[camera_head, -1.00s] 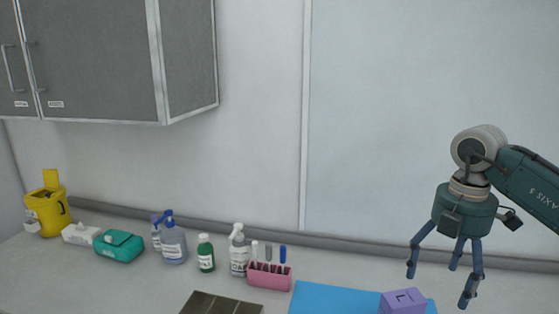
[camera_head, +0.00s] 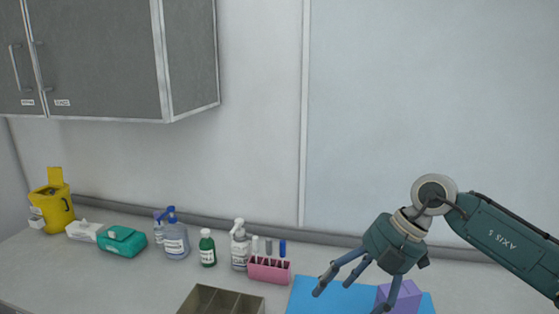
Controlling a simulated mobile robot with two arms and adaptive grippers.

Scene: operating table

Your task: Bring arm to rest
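My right gripper (camera_head: 350,294) hangs from the arm coming in from the right. Its several blue-grey fingers are spread open, point down and to the left, and hold nothing that I can see. They are over the blue mat (camera_head: 305,296) on the counter. A purple box (camera_head: 408,298) is on the mat just right of the fingers, partly hidden by the gripper. I cannot tell whether the gripper touches it. My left gripper is not in view.
A divided brown tray (camera_head: 215,299) is left of the mat. Behind it stand a pink pen holder (camera_head: 268,271), a white pump bottle (camera_head: 239,248), a green bottle (camera_head: 207,249) and a blue-topped bottle (camera_head: 175,240). A teal pouch (camera_head: 121,242) and yellow bin (camera_head: 52,207) are farther left.

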